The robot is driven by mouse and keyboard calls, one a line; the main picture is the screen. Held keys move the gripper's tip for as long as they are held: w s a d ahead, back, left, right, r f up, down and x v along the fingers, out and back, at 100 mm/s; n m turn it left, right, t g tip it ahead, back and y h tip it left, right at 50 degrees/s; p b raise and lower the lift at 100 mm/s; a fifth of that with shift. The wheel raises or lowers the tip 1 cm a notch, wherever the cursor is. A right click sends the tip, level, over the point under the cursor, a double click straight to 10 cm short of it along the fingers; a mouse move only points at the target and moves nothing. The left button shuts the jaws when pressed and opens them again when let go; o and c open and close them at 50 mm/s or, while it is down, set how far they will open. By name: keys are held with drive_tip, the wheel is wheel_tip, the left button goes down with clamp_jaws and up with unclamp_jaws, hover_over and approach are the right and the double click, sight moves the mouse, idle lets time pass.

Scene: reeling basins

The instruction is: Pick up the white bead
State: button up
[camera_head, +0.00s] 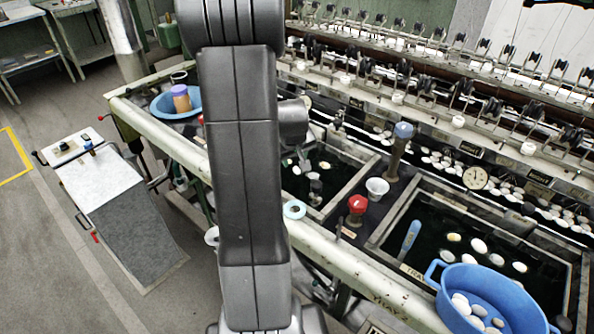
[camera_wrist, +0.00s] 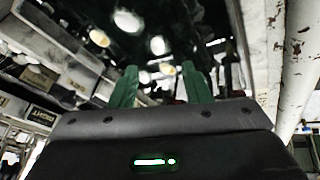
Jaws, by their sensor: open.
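I cannot pick out the white bead for certain. In the wrist view my gripper (camera_wrist: 160,76) shows two green fingers, apart, with nothing seen held between them. Several pale, blurred ovals lie ahead of it over dark water; one pale oval (camera_wrist: 128,21) is beyond the left finger, and a small pale spot (camera_wrist: 168,68) shows between the fingertips. In the head view my arm stands upright across the middle and hides part of the left basin (camera_head: 340,200), where small white pieces (camera_head: 324,165) float. I cannot make out my gripper clearly there.
A blue bowl (camera_head: 437,276) with white cocoons sits at the right basin's front edge. A red-topped post (camera_head: 357,205), a white cup (camera_head: 377,188) and a blue-topped post (camera_head: 402,135) stand between the basins. A pale rail (camera_head: 340,255) runs along the front.

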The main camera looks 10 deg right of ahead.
sight(297, 170)
drive_tip(key=shift+p+x, duration=0.35)
drive_tip(key=shift+x, duration=3.6)
drive_tip(key=shift+d, duration=0.15)
drive_tip(key=c, duration=0.7)
